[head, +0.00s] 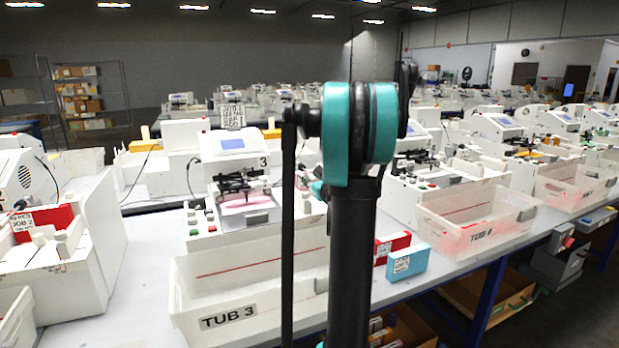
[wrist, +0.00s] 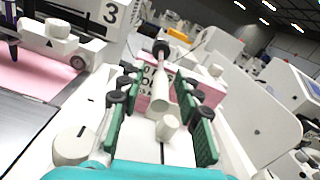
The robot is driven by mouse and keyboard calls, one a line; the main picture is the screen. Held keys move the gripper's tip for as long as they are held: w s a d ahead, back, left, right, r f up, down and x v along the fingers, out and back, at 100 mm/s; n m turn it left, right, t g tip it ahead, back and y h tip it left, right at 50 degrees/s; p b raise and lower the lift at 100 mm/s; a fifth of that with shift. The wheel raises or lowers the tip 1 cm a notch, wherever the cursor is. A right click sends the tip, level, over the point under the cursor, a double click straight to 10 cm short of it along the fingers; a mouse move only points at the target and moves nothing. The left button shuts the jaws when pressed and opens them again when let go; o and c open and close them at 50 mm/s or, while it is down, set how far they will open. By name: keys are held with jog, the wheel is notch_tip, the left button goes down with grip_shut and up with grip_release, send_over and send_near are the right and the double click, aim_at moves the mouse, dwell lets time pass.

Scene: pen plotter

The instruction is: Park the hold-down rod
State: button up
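The plotter marked 3 (head: 235,160) stands left of my arm in the head view, with a black pen carriage over a pink sheet. The wrist view shows the pink sheet (wrist: 35,72) and a white knob (wrist: 58,28) at left. My gripper (wrist: 163,92) has its two green-padded fingers apart. A pale rod with a dark collar (wrist: 160,48) and white cylindrical ends lies between the fingers in the picture. I cannot tell whether it is the hold-down rod, or whether a pad touches it. My arm hides the gripper in the head view.
A white bin marked TUB 3 (head: 228,318) stands in front of the plotter. A red box (head: 392,246) and a blue box (head: 408,262) are right of my arm, near another bin (head: 480,228). In the wrist view a pink labelled box (wrist: 208,88) is behind the rod.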

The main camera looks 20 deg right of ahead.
jog(key=shift+w, duration=0.8)
jog(key=shift+c, duration=0.3)
grip_shut()
